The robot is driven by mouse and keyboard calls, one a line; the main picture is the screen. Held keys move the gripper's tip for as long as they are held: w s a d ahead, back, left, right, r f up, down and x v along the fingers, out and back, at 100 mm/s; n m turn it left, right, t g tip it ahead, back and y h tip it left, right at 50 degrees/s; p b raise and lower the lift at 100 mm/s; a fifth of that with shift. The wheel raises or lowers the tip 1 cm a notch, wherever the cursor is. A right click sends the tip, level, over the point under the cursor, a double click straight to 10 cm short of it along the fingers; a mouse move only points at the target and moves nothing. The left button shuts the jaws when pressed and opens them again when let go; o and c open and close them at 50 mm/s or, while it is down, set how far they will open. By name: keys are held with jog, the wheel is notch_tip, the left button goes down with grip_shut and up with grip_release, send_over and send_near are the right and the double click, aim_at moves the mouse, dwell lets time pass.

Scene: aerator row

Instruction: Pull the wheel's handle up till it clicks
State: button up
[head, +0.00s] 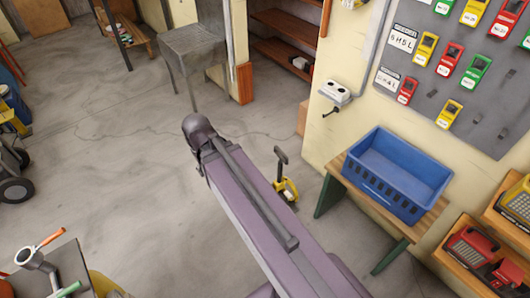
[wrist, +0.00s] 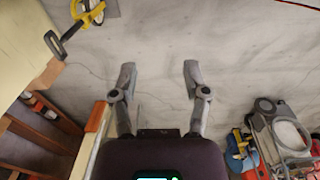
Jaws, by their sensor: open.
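The wheel (head: 287,190), a yellow measuring wheel with a dark grey handle (head: 280,156), stands on the concrete floor just right of my arm in the head view. The handle rises a little way above the yellow part and ends in a short crossbar. In the wrist view the wheel (wrist: 92,12) is at the top left, partly cut off by the frame edge, and its handle (wrist: 56,43) points down-left. My gripper (wrist: 159,72) is open and empty in the wrist view, to the right of the handle and apart from it. The head view does not show my gripper.
A bench (head: 330,196) with a blue crate (head: 420,205) stands right of the wheel, against the wall. A grey metal table (head: 193,42) and shelves (head: 285,50) are at the back. A cart with tools (head: 60,270) is front left. The middle floor is clear.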

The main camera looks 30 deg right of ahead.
jog(key=w+d+f+h+b, duration=0.3)
jog(key=w+d+f+b, duration=0.2)
jog(key=d+f+b, duration=0.3)
jog(key=w+d+f+h+b, duration=0.2)
jog(key=w+d+f+b, duration=0.3)
jog(key=d+f+b, duration=0.35)
jog(key=h+b, duration=0.5)
jog(key=b, duration=1.2)
send_near(280, 152)
jog(key=shift+a+r, duration=0.3)
jog(key=shift+a, duration=0.25)
jog(key=shift+f, duration=0.1)
jog(key=shift+b+x, duration=3.75)
jog(key=shift+x, duration=2.15)
jog(key=shift+d, duration=0.1)
